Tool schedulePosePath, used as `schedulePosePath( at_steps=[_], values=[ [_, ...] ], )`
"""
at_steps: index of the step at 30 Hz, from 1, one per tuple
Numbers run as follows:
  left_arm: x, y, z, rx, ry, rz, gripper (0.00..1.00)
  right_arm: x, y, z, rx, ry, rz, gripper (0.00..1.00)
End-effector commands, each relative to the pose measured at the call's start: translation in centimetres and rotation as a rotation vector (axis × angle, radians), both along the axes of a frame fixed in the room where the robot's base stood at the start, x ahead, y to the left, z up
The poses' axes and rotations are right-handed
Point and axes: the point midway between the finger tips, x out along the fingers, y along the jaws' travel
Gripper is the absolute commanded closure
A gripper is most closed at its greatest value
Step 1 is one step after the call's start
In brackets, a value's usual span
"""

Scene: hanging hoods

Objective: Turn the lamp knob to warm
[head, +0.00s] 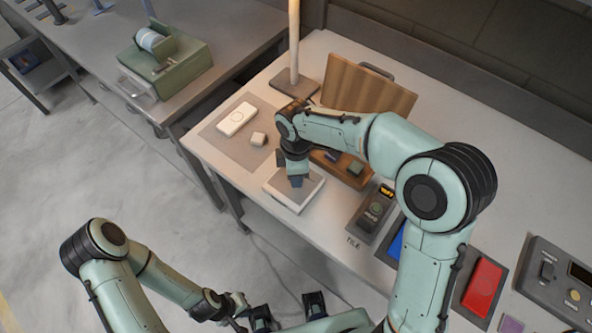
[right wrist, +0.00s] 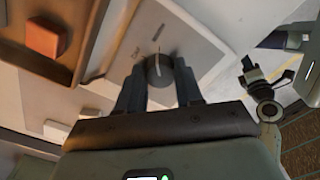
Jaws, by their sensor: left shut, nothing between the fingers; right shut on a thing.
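The white lamp panel (head: 310,196) lies near the front edge of the table in the head view. Its dark round knob (right wrist: 158,73) shows in the right wrist view, with a light pointer line toward the top of that picture. Small markings beside the knob are too small to read. My right gripper (head: 296,181) is over the panel, and in the right wrist view its fingers (right wrist: 160,88) are shut on the knob from both sides. The head view does not show the knob.
A wooden tray (head: 337,174) with small blocks stands close beside the panel. A lamp post (head: 294,45), a brown board (head: 372,92) and a white box (head: 237,119) are behind. A dark knob unit (head: 372,212) and a red panel (head: 482,287) lie to the right.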

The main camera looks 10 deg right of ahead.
Motion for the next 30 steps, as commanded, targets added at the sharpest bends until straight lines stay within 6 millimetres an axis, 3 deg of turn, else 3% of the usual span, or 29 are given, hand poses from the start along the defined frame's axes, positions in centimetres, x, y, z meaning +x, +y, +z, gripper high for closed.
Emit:
schedulePosePath(
  at_steps=[10,26,27,29,30],
  values=[
    [0.06,0.0,0.13,0.0,-0.001,0.0,1.0,0.06,-0.03,0.05,0.0,-0.002,-0.143,0.95],
    [0.06,0.0,0.14,0.0,-0.001,0.0,1.0,0.05,-0.02,0.04,0.001,-0.002,-0.171,0.95],
    [0.07,0.0,0.14,0.0,-0.001,0.0,1.0,0.05,-0.02,0.04,0.001,-0.002,-0.171,0.61],
    [0.07,0.0,0.14,0.0,-0.001,0.0,1.0,0.05,-0.02,0.04,0.001,-0.002,-0.171,0.42],
    [0.07,0.0,0.14,0.0,-0.001,0.0,1.0,0.05,-0.02,0.04,0.001,-0.002,-0.17,0.39]
  ],
)
